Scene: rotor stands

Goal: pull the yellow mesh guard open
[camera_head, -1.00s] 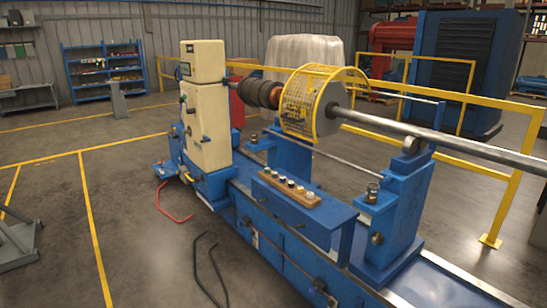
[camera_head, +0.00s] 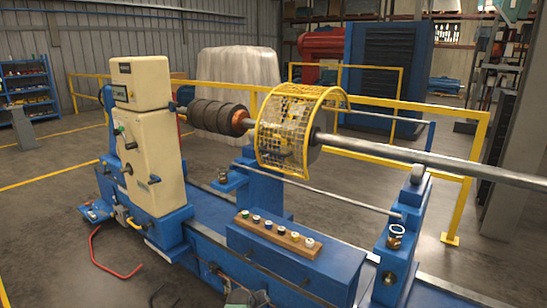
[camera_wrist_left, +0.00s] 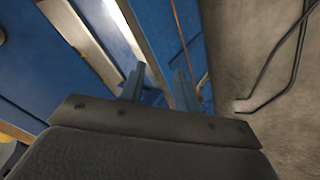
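The yellow mesh guard (camera_head: 272,135) is a curved cage with a yellow frame in the head view. It sits around the grey rotor disc (camera_head: 315,152) on the long steel shaft (camera_head: 400,158), above the blue machine bed. My left gripper (camera_wrist_left: 158,80) shows in the left wrist view with its two blue-grey fingers apart and nothing between them. It is over the blue machine and the floor beside it, away from the guard. The guard is not in the wrist view.
A cream machine head (camera_head: 150,140) stands left of the dark rollers (camera_head: 215,115). A wooden strip with several small knobs (camera_head: 275,236) lies on the blue box before the guard. A blue shaft support (camera_head: 405,220) stands at right. Dark hoses (camera_wrist_left: 285,70) lie on the floor.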

